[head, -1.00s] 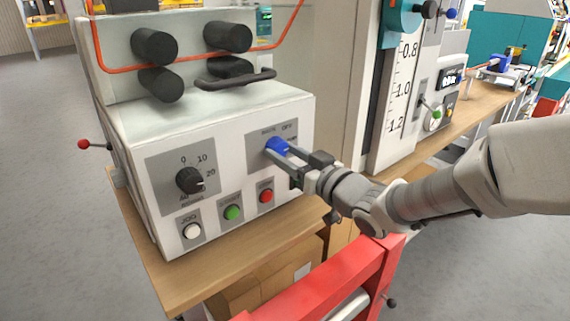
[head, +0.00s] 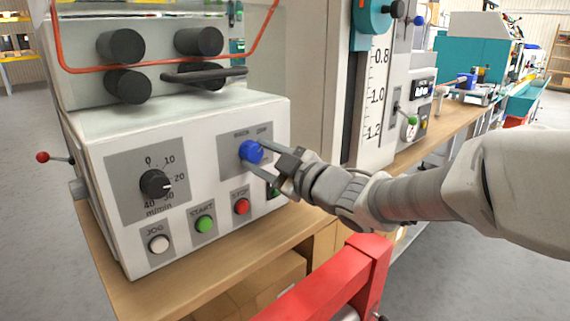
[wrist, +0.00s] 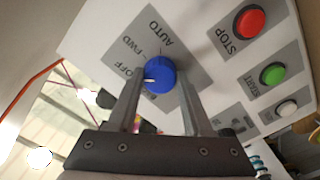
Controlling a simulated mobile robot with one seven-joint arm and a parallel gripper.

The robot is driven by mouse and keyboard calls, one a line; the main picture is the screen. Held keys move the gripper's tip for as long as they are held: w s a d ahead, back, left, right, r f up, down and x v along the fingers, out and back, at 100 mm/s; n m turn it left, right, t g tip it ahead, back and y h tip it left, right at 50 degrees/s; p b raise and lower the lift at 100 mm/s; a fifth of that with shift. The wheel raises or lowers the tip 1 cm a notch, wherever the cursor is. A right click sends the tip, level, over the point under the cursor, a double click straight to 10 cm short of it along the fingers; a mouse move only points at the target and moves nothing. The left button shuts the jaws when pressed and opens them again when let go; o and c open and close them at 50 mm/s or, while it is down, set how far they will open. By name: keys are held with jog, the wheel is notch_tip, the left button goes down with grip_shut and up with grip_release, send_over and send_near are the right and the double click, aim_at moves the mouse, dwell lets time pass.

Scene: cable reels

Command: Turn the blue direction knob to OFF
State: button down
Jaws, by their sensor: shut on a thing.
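The blue direction knob (head: 251,152) sits on a grey plate on the front of the white console. In the wrist view the knob (wrist: 160,75) lies between the ends of my two fingers. My gripper (head: 262,157) is shut on it; the wrist view also shows the gripper (wrist: 160,72) with one finger on each side. The plate (wrist: 150,48) carries the words OFF, FWD and AUTO; another label is hidden behind the fingers. The knob's white mark points left in the wrist view, near OFF; I cannot tell whether it lines up exactly.
A black speed dial (head: 155,184) is left of the knob. White JOG (head: 159,244), green START (head: 205,223) and red STOP (head: 241,206) buttons sit below, STOP close under my fingers. A red frame (head: 335,285) stands in front of the wooden bench (head: 190,270).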

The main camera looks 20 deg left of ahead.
jog(key=shift+n, duration=0.4)
jog(key=shift+c, duration=1.6)
grip_release()
jog(key=p+v, duration=0.4)
jog(key=v, duration=1.3)
jog(key=shift+s+d, duration=0.15)
jog(key=shift+d, duration=0.05)
